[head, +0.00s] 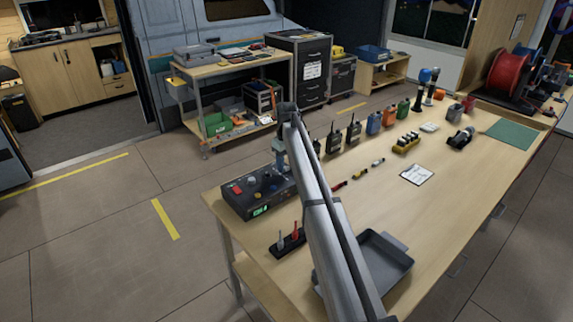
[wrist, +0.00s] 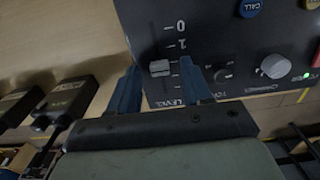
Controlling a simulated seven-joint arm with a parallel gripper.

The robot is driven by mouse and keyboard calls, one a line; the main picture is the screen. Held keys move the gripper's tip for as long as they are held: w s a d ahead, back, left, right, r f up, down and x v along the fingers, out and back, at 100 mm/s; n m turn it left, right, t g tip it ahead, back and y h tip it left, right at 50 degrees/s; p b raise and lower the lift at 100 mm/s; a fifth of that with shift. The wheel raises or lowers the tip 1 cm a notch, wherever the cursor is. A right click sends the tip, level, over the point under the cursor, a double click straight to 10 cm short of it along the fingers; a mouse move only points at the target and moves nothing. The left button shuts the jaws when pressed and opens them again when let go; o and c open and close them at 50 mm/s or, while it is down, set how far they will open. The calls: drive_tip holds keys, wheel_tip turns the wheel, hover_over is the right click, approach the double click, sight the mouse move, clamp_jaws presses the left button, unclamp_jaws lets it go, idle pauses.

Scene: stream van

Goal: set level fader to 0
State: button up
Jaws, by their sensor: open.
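The level fader (wrist: 159,68) is a small light grey cap on the dark panel in the wrist view. It sits below the printed marks 0 and 1 and above the word LEVEL. The panel belongs to a black control box (head: 238,204) at the table's left end in the head view. My gripper (wrist: 157,75) is open, with one blue finger on each side of the fader cap. I cannot tell whether either finger touches it. In the head view my arm hides part of the box, and the fader cannot be made out there.
A round knob (wrist: 274,66), a green light and a blue CALL button (wrist: 250,8) are on the same panel. Black radios (wrist: 66,103) stand to its left in the wrist view. A grey tray (head: 396,252) and a rack with small tools (head: 286,245) are on the table.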

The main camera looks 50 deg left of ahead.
drive_tip(key=shift+f, duration=0.3)
drive_tip(key=shift+c, duration=0.3)
clamp_jaws()
